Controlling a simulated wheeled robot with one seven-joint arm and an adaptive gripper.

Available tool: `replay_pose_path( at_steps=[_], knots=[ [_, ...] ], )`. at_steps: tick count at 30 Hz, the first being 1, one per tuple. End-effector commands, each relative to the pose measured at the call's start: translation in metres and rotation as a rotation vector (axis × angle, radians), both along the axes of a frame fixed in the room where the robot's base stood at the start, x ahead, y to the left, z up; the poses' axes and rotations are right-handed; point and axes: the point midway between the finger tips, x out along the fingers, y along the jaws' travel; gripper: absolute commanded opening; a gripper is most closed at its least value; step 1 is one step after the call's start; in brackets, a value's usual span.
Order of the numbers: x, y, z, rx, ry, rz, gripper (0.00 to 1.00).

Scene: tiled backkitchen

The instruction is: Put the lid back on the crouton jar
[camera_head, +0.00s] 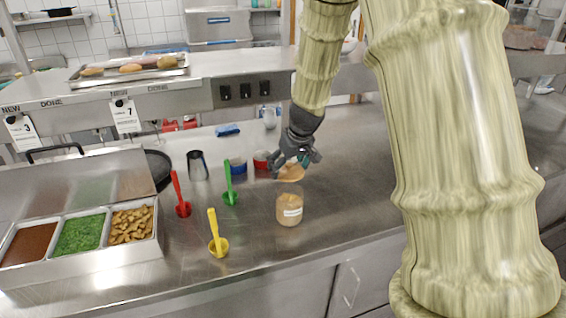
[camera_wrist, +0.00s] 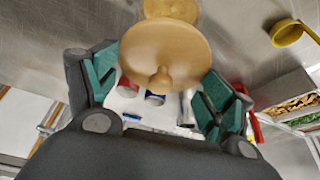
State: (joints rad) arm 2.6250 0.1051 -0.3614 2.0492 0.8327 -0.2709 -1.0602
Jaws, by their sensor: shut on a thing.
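The crouton jar (camera_head: 289,208) stands upright and open-topped on the steel counter, clear with tan contents and a white label. The round tan lid (camera_head: 291,173) is held above the counter, a little above the jar and apart from it. My gripper (camera_head: 294,160) is shut on the lid. In the wrist view the lid's disc (camera_wrist: 165,45) and its knob show between the teal-padded fingers (camera_wrist: 162,85); the exact contact on the knob is hard to see. The tan top of the jar (camera_wrist: 172,9) shows just beyond the lid, partly hidden by it.
Yellow (camera_head: 218,240), green (camera_head: 230,185) and red (camera_head: 181,200) ladles stand left of the jar. A three-compartment food tray (camera_head: 80,270) is at the far left. The counter right of the jar is clear.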

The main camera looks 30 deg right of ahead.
Motion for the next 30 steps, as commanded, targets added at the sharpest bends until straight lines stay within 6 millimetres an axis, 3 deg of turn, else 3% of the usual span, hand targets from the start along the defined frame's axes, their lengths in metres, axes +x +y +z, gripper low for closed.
replay_pose_path(
  at_steps=[21,30],
  knots=[
    [0.005,-0.001,-0.055,0.001,0.006,-0.002,0.62],
    [0.005,0.0,-0.066,0.0,0.006,0.0,0.62]
  ],
)
